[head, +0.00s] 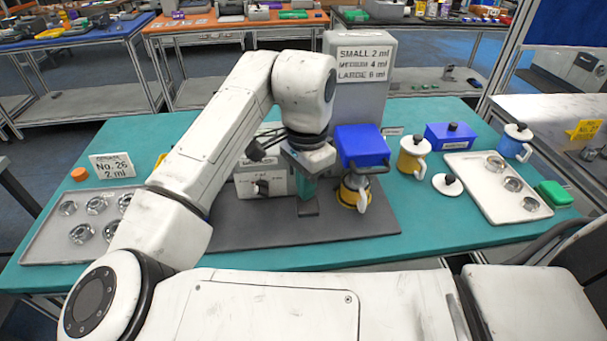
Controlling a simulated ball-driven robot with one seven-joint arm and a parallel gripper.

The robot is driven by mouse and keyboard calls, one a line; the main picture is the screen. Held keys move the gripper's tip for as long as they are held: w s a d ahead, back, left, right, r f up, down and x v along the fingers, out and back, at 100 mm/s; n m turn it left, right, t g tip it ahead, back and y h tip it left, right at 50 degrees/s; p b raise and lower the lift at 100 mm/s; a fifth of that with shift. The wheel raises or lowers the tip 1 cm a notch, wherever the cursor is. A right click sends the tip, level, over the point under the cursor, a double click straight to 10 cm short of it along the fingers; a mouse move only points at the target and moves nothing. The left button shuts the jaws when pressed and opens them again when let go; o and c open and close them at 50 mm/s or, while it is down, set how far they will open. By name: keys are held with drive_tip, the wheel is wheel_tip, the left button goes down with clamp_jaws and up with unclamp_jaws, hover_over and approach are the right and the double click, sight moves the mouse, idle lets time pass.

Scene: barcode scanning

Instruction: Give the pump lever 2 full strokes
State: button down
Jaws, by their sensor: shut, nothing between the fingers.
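A grey pump station stands on the dark mat (355,222). It has a low grey box with a dial (262,186) and a blue block (362,146). A yellow mug with a white handle (351,196) stands beneath the blue block. My gripper (306,186) points down between the dial box and the mug. It is shut and holds nothing. The pump lever is not clearly distinguishable; my arm and wrist cover part of the station, and I cannot tell whether the gripper touches it.
A sign (364,65) reads small 2 ml, medium 4 ml, large 6 ml. A card (112,166) reads No. 26, 2 ml. Trays of metal cups lie left (50,238) and right (478,187). A yellow mug (412,156) and a blue box (450,136) stand right of the station.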

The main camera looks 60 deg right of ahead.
drive_tip(key=shift+d+f, duration=0.1)
drive_tip(key=shift+f, duration=0.45)
drive_tip(key=shift+r, duration=0.1)
wheel_tip(320, 180, up, 8)
drive_tip(key=p, duration=0.6)
drive_tip(key=shift+f+p, duration=0.2)
drive_tip(key=shift+p, duration=0.2)
drive_tip(key=shift+r, duration=0.1)
wheel_tip(320, 180, up, 4)
drive_tip(key=p, duration=0.3)
drive_tip(key=shift+p, duration=0.35)
